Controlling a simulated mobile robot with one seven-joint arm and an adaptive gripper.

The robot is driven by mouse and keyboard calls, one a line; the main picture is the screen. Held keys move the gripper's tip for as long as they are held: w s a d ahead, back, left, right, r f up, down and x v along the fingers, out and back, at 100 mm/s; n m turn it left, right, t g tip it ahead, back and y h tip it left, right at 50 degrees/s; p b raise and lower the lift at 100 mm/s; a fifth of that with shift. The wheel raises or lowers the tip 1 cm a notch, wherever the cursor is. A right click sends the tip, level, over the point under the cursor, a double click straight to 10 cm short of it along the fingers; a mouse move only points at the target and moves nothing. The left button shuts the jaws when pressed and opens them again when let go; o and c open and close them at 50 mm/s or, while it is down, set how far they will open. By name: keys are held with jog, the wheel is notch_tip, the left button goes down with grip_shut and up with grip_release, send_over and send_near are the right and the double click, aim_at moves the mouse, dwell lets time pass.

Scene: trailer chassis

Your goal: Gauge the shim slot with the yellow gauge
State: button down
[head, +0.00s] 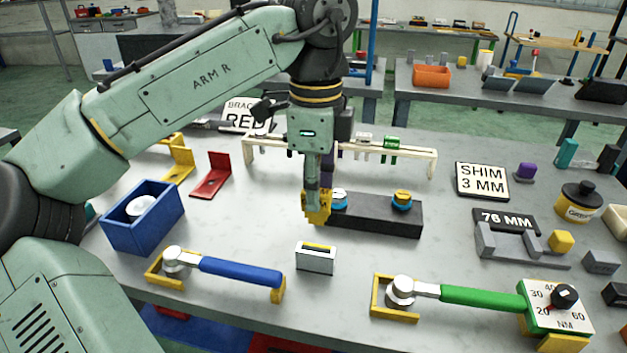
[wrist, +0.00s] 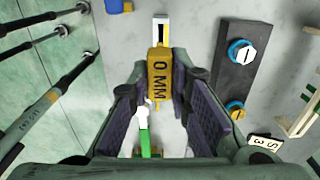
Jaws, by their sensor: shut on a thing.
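My gripper (wrist: 160,108) is shut on the yellow gauge (wrist: 158,72), whose visible face reads "0 MM". In the head view the gauge (head: 317,208) points down below the gripper, by the left end of the dark block. I cannot tell its exact height above the bench. A small pale block with a dark slot (head: 316,259), which looks like the shim slot, stands nearer the camera than the gauge. In the wrist view a pale piece with a dark slit (wrist: 160,32) shows just beyond the gauge tip; it looks like the same block.
The dark block (head: 375,216) carries two blue-ringed knobs. A pale rack (head: 430,165) with hanging pieces stands behind. A blue-handled wrench (head: 238,272) and a green-handled wrench (head: 480,298) lie in front on yellow supports. A "SHIM 3 MM" sign (head: 482,180) is to the right.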

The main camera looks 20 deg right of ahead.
aim_at(315, 216)
jog(key=shift+p, duration=0.55)
jog(key=shift+w+f+b, duration=0.1)
jog(key=shift+f+b, duration=0.95)
jog(key=shift+f, duration=1.75)
jog(key=shift+p, duration=1.35)
jog(key=shift+f+b, duration=0.35)
jog(key=shift+f, duration=1.15)
dwell(0.7)
jog(key=shift+r+p, duration=1.05)
jog(key=shift+r, duration=2.95)
